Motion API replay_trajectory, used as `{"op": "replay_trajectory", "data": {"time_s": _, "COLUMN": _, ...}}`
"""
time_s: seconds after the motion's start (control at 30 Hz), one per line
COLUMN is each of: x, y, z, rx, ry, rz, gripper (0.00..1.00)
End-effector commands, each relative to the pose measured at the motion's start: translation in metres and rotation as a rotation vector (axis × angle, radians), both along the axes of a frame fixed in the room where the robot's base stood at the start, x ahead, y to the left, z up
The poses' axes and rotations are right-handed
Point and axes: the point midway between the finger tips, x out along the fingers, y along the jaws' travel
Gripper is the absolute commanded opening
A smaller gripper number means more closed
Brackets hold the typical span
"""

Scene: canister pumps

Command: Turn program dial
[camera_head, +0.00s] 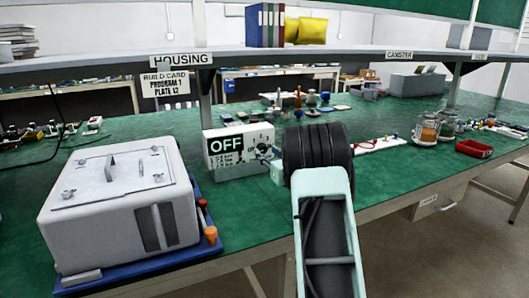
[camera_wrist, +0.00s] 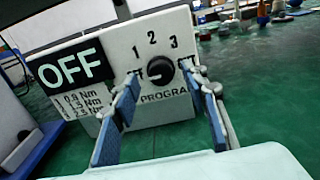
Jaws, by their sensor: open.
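The program dial (camera_wrist: 160,70) is a dark round knob on the front of a white control box (camera_head: 222,140). The numbers 1, 2 and 3 are printed above it and "PROGRA" shows below. Which position its pointer marks is not clear. The box display (camera_wrist: 70,68) reads OFF. My gripper (camera_wrist: 170,82) is open, its blue-padded fingers to the left and right of the dial in the wrist view. Contact with the dial cannot be told. In the head view my arm stands at the box's right end and hides part of it.
A build card (camera_head: 164,84) under the shelf reads PROGRAM 1, PLATE L2. A large white housing (camera_head: 120,200) on a blue base stands left of the box. Green bench lies clear around the box's front.

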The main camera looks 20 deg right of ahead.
Motion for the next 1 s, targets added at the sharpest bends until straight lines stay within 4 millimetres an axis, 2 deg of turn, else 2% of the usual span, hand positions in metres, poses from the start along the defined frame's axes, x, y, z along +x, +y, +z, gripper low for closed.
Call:
{"op": "replay_trajectory", "data": {"time_s": 0.1, "x": 0.015, "y": 0.001, "z": 0.0, "rx": 0.001, "ry": -0.001, "rz": 0.001, "gripper": 0.41}}
{"op": "replay_trajectory", "data": {"time_s": 0.23, "x": 0.025, "y": 0.001, "z": 0.0, "rx": 0.001, "ry": 0.0, "rz": 0.0, "gripper": 0.41}}
{"op": "replay_trajectory", "data": {"time_s": 0.63, "x": 0.03, "y": 0.001, "z": 0.0, "rx": 0.001, "ry": 0.0, "rz": 0.0, "gripper": 0.41}}
{"op": "replay_trajectory", "data": {"time_s": 1.0, "x": 0.03, "y": 0.001, "z": 0.0, "rx": 0.001, "ry": 0.0, "rz": 0.0, "gripper": 0.01}}
